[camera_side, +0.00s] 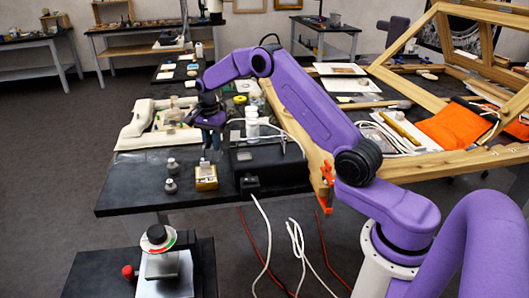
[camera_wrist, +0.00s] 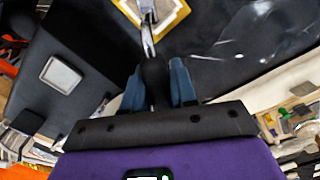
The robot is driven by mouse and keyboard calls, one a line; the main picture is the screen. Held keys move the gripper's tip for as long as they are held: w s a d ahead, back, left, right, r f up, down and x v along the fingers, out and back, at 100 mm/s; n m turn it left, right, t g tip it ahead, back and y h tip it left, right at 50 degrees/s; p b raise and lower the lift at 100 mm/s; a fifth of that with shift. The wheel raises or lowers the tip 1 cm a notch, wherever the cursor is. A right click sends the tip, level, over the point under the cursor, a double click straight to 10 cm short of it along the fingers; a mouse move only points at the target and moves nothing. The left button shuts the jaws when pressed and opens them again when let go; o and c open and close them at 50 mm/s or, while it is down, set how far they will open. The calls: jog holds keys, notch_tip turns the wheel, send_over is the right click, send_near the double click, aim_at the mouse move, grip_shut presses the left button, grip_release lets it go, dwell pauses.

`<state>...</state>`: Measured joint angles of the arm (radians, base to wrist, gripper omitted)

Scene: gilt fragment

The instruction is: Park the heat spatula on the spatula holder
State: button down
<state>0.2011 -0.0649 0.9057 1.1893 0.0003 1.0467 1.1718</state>
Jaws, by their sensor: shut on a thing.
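My gripper (camera_side: 211,143) is above the front part of the black table. In the wrist view its two blue fingers (camera_wrist: 157,76) are shut on the black handle of the heat spatula (camera_wrist: 155,84). The spatula is hard to make out in the side view.
Two small grey weights (camera_side: 171,186) stand left of the holder. A black box (camera_side: 270,160) with a cable is to its right, beside a white bottle (camera_side: 252,124). A cluttered pale tray (camera_side: 140,125) lies behind on the left. The table's front edge is close.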

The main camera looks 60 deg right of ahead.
notch_tip(320, 180, up, 13)
jog(key=m, duration=1.2)
send_over(263, 156)
notch_tip(263, 156, down, 5)
jog(key=shift+d+f, duration=0.1)
jog(key=shift+f, duration=0.1)
jog(key=shift+f, duration=3.2)
jog(key=shift+f, duration=0.1)
jog(key=c, duration=1.2)
grip_release()
